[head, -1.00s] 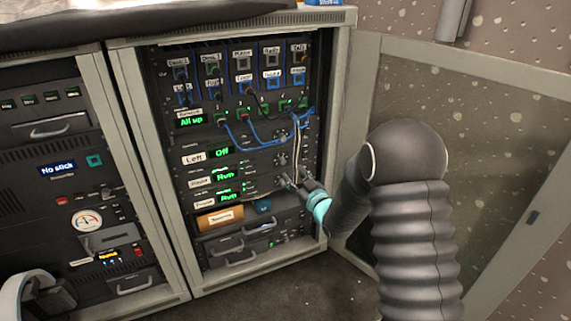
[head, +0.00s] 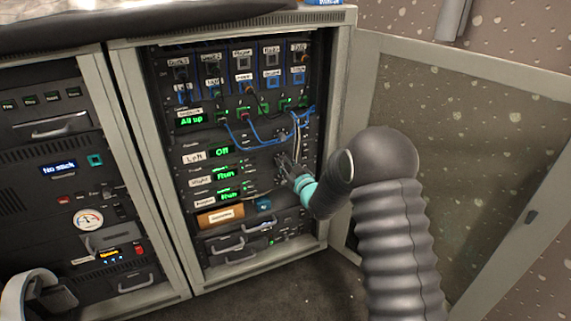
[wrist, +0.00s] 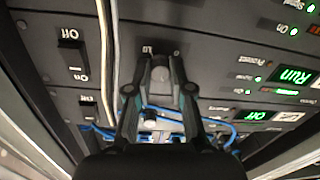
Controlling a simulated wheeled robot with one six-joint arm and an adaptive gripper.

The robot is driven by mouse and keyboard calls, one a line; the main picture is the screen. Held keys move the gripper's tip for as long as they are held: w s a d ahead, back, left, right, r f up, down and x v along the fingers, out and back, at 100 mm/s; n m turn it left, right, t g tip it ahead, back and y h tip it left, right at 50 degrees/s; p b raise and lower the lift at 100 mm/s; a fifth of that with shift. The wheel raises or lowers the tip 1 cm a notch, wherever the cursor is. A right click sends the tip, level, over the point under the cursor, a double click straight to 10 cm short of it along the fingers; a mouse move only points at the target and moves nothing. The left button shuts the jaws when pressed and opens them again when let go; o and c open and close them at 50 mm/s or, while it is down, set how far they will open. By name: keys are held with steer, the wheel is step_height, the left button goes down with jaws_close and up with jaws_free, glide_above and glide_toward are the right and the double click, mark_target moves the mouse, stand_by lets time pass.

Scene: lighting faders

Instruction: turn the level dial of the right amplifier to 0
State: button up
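The right amplifier (head: 226,174) has a green "Run" display and sits in the open rack, below the left amplifier (head: 222,153), which reads "Off". The right amplifier's level dial (wrist: 160,74) is a grey knob in the wrist view, with small scale marks above it. My gripper (wrist: 160,88) is open, with one finger on either side of this dial; I cannot tell if they touch it. In the head view my gripper (head: 283,163) is at the right part of the amplifier panel and hides the dial.
White and blue cables (head: 296,130) hang close to my gripper; a pale cable (wrist: 108,50) runs beside the dial. Rocker switches (wrist: 72,58) stand left in the wrist view. The open rack door (head: 450,170) stands right of my arm.

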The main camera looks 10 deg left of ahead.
jaws_close()
steer(key=shift+f+b, duration=0.15)
steer(key=shift+b, duration=0.35)
steer(key=n+b, duration=0.7)
steer(key=b, duration=0.3)
steer(key=n, duration=0.3)
steer(key=shift+r+h, duration=0.2)
steer(key=shift+h, duration=0.1)
steer(key=n, duration=0.4)
steer(key=shift+a, duration=0.1)
steer(key=n+h, duration=0.1)
steer(key=n, duration=0.5)
steer(key=shift+s+n, duration=0.1)
steer(key=shift+n, duration=0.2)
